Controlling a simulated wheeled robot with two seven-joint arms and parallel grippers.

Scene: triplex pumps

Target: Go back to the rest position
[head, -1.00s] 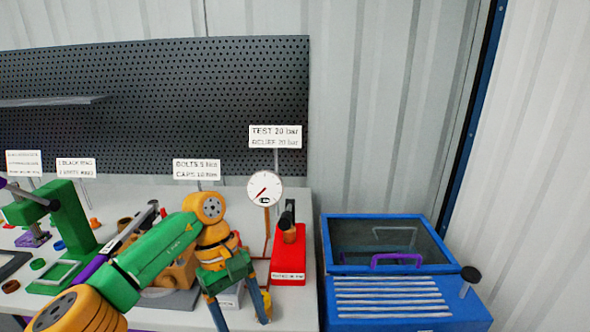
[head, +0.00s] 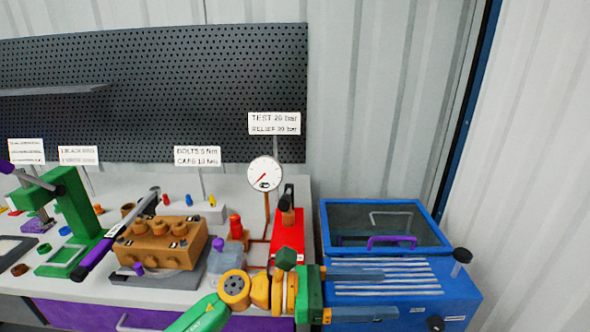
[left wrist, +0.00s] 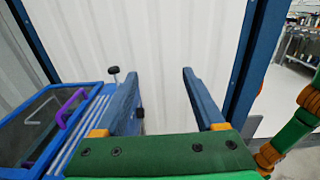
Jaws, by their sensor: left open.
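My left gripper (head: 394,293) reaches in from the bottom of the head view and points right, in front of the blue box (head: 455,290) with the dark clear lid (head: 375,225). Its two blue fingers are apart with nothing between them. In the left wrist view the fingers (left wrist: 160,75) also stand open and empty, facing the pale wall, with the blue box to their left. My right gripper is not in view.
The bench (head: 80,285) carries an orange pump block (head: 160,240), a green press (head: 75,215), a torque wrench (head: 115,235), a dial gauge (head: 264,174) and a red test unit (head: 288,235). A perforated board (head: 150,90) stands behind. The purple lid handle (head: 392,241) sticks up.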

